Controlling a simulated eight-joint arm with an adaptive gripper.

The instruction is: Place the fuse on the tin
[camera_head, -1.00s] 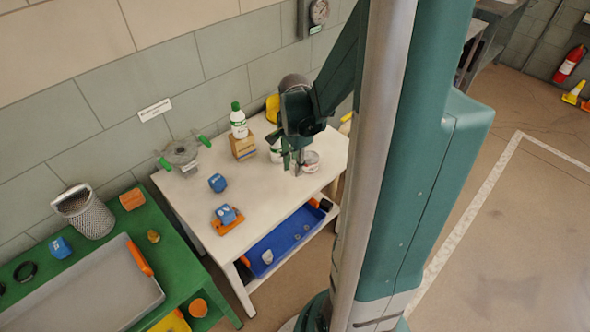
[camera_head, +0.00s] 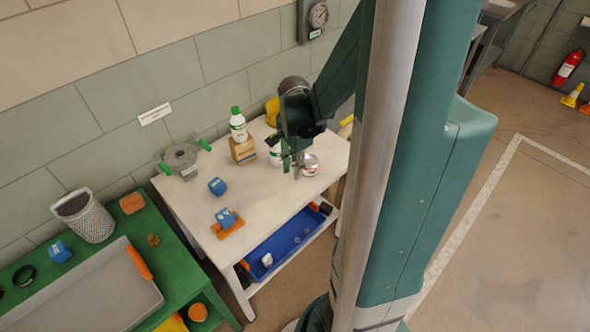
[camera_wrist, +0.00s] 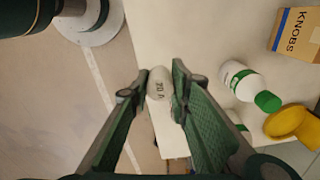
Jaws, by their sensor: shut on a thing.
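The fuse is a pale cylinder marked 70 A (camera_wrist: 159,85), seen in the wrist view between my fingertips. My gripper (camera_wrist: 155,92) is shut on it. In the head view my gripper (camera_head: 292,166) points down over the right part of the white table, just left of the tin. The tin (camera_head: 310,164) is a short can with a white and red label, standing on the table. The fuse is too small to make out clearly in the head view. I cannot pick out the tin in the wrist view.
A white and green container (camera_head: 276,155) stands close left of my gripper. Blue blocks and a valve (camera_head: 181,160) are farther left. A blue tray (camera_head: 280,243) is on the lower shelf.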

